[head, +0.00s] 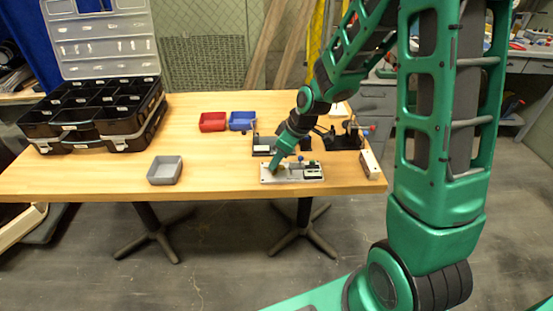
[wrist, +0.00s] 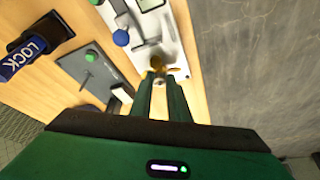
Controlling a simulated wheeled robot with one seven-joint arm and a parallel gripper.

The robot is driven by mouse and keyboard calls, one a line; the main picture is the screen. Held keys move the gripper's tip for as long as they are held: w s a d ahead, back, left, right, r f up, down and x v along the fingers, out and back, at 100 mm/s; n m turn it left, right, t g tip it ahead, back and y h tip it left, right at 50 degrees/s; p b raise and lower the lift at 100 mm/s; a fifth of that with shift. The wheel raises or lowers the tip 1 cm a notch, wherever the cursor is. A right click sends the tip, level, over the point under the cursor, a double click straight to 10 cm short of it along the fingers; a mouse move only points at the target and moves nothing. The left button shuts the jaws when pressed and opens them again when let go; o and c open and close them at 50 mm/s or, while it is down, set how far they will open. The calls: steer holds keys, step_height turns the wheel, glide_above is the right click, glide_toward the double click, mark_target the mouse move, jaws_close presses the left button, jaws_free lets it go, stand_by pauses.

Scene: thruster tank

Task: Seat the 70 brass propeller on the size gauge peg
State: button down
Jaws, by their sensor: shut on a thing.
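My gripper (wrist: 159,80) is shut on the small brass propeller (wrist: 157,63), which shows at the fingertips in the wrist view. The propeller is over one end of the light grey gauge plate (wrist: 169,45). I cannot tell whether it touches the plate or sits around a peg; the peg under it is hidden. In the head view my gripper (head: 277,166) points down at the left end of the gauge plate (head: 292,180), and the propeller is too small to make out. A blue knob (wrist: 121,37) stands at the plate's side.
A dark plate with a green knob (wrist: 91,56) and a blue LOCK tag (wrist: 20,60) lie beside the gauge. A grey tray (head: 165,171), red bin (head: 213,122), blue bin (head: 241,121) and black organizer (head: 92,115) stand on the table. The table's front edge is close.

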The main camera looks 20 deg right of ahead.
steer(key=shift+f, duration=0.3)
stand_by(0.5)
steer(key=c, duration=1.6)
jaws_free()
steer(key=shift+w+a+r+v, duration=0.1)
steer(key=shift+w+a+v, duration=0.1)
steer(key=shift+v, duration=2.2)
steer(key=shift+w+a+r+v, duration=0.15)
steer(key=shift+w+v, duration=0.05)
steer(key=shift+v, duration=2.2)
steer(key=shift+w+a+r+v, duration=0.1)
steer(key=shift+w+a+v, duration=0.1)
steer(key=shift+v, duration=2.2)
